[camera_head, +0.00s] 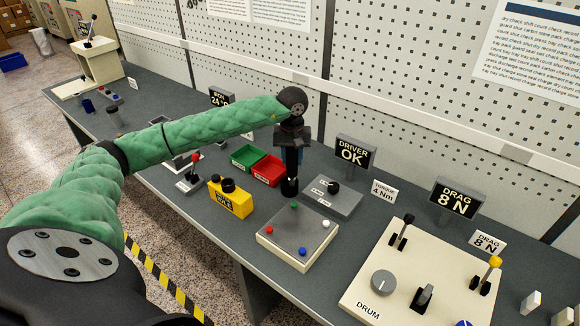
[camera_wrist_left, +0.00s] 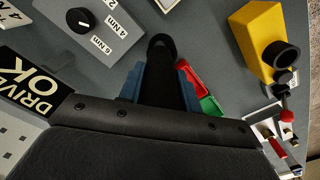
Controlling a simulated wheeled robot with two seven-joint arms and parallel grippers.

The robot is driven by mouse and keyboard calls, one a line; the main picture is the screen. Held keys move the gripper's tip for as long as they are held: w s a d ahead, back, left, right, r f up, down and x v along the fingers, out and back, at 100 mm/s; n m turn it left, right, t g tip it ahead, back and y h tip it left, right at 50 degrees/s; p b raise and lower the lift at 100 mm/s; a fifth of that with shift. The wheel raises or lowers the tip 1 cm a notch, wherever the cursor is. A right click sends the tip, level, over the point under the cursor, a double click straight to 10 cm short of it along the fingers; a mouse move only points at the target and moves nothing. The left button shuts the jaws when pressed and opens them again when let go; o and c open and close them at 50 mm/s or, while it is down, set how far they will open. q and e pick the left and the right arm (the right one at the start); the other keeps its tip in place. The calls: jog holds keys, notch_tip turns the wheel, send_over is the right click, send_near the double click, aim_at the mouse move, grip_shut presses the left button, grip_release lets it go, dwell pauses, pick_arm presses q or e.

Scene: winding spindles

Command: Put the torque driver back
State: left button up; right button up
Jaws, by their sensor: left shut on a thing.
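The torque driver (camera_head: 291,183) looks like a dark upright cylinder beneath my left gripper (camera_head: 291,158). In the left wrist view, the black driver (camera_wrist_left: 165,55) lies between the two blue fingers of my left gripper (camera_wrist_left: 160,83), which is shut on it. Its lower end is near the table, between the red bin and the grey dial box; I cannot tell whether it touches a holder or the table. The grey dial box (camera_head: 333,199) has a black knob and also shows in the left wrist view (camera_wrist_left: 101,37). My right gripper is out of view.
Green (camera_head: 246,156) and red (camera_head: 266,170) bins stand left of the driver. A yellow box (camera_head: 232,200) and a pegged cream board (camera_head: 297,242) are in front. The DRIVER OK sign (camera_head: 352,152) stands behind the dial box. A drum panel (camera_head: 385,290) is at right.

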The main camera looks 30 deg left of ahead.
aim_at(289, 166)
pick_arm(q)
jog(key=shift+w+a+f, duration=0.55)
jog(key=shift+a+f, duration=0.1)
jog(key=shift+a, duration=0.15)
notch_tip(289, 166, down, 3)
jog(key=shift+f, duration=0.4)
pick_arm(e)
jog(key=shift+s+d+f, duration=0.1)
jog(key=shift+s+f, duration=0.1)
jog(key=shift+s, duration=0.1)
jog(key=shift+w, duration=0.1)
